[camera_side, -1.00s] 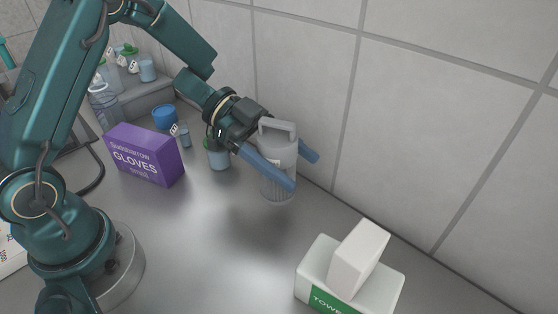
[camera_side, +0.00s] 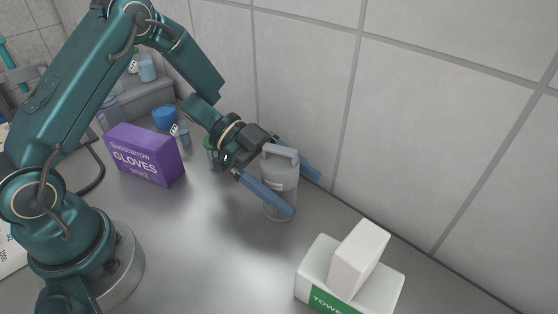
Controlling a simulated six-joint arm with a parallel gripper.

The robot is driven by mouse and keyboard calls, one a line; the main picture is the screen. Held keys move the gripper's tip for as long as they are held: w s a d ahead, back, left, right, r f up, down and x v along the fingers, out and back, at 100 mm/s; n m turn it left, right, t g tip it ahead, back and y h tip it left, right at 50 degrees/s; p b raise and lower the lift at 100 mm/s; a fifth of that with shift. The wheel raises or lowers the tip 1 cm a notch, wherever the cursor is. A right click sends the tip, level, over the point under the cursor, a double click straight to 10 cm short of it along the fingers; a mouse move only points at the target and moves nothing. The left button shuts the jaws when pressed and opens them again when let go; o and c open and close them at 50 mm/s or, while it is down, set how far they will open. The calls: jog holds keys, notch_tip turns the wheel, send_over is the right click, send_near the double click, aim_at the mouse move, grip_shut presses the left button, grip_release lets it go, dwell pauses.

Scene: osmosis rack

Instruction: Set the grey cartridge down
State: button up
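The grey cartridge (camera_side: 281,174), a cylinder with a loop handle on top, stands upright on the grey bench near the tiled wall. Its base appears to touch the bench. My gripper (camera_side: 305,195) is around it, with one blue finger passing in front of its body and the other behind it on the wall side. The fingers are spread a little wider than the cartridge and look open. The near finger hides part of the cartridge's lower body.
A white towel box (camera_side: 319,268) with a green label stands at the front right. A purple gloves box (camera_side: 146,155) is to the left. A blue cup (camera_side: 164,117) and small jars are behind. The tiled wall (camera_side: 430,130) is close behind the gripper. The front middle bench is clear.

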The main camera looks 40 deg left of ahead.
jog(key=shift+r, duration=0.2)
jog(key=v, duration=0.7)
jog(key=shift+a, duration=0.25)
jog(key=shift+r, duration=0.1)
